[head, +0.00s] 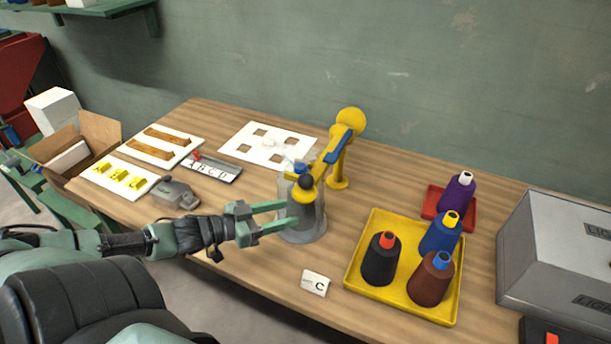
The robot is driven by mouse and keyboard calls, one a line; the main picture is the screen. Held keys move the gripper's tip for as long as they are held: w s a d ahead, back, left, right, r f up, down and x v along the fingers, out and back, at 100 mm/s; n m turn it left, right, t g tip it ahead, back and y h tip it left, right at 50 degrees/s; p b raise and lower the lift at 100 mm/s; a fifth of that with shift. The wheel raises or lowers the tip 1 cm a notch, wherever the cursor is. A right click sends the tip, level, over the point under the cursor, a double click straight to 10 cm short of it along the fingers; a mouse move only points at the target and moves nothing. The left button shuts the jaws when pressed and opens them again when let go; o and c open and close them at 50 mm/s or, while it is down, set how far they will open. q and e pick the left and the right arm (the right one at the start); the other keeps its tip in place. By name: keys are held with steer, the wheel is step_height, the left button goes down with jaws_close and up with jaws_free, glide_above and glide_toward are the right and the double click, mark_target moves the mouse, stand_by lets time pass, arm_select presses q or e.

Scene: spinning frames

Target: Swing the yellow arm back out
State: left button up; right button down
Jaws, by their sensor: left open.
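The yellow arm (335,150) stands on a yellow post toward the back middle of the table and carries a blue strip. Its near end reaches over a grey cylindrical device (304,217) with a clear cover, and a dark round knob (306,182) sits at that end. My left gripper (284,216) comes in from the left, open, with its fingers at the device just below the near end of the yellow arm. I cannot tell whether the fingers touch it. My right gripper does not show.
A yellow tray (357,275) with cones of thread and a red tray (432,199) with a purple cone stand at the right, before a grey box (560,262). A card marked C (315,283) lies in front. White boards (268,143) and a lettered strip (217,169) lie at the left.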

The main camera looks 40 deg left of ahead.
mark_target(301, 178)
arm_select(q)
step_height(301, 178, up, 7)
steer(key=w+a+m+h, duration=0.2)
steer(key=a+h, duration=0.1)
steer(key=shift+t, duration=0.3)
steer(key=x, duration=0.1)
steer(key=b+x, duration=0.1)
steer(key=x, duration=0.1)
steer(key=b+x, duration=0.1)
steer(key=x, duration=0.1)
steer(key=shift+d+r, duration=0.3)
steer(key=shift+d, duration=0.05)
steer(key=shift+x, duration=1)
jaws_close()
steer(key=shift+d, duration=0.1)
